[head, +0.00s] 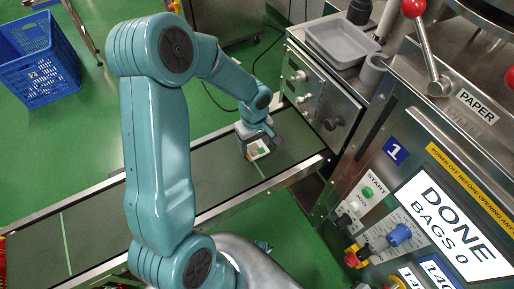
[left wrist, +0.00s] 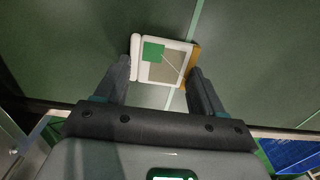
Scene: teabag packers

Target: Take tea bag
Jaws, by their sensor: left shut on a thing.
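The tea bag (head: 257,150) is a small white packet with a green square and a tan edge, at the conveyor belt (head: 110,220) in the head view. In the left wrist view the tea bag (left wrist: 165,62) sits between the two dark fingers, its green tag and thread facing the camera. My left gripper (head: 260,146) is shut on its sides; the left wrist view also shows this gripper (left wrist: 161,82). I cannot tell if the bag is touching the belt or just above it. My right gripper is not in view.
A steel packing machine (head: 330,100) stands at the right, with a screen (head: 455,225) reading DONE, BAGS 0. A grey tray (head: 342,42) is on top of it. Metal rails edge the belt. A blue crate (head: 38,60) stands on the green floor at the far left.

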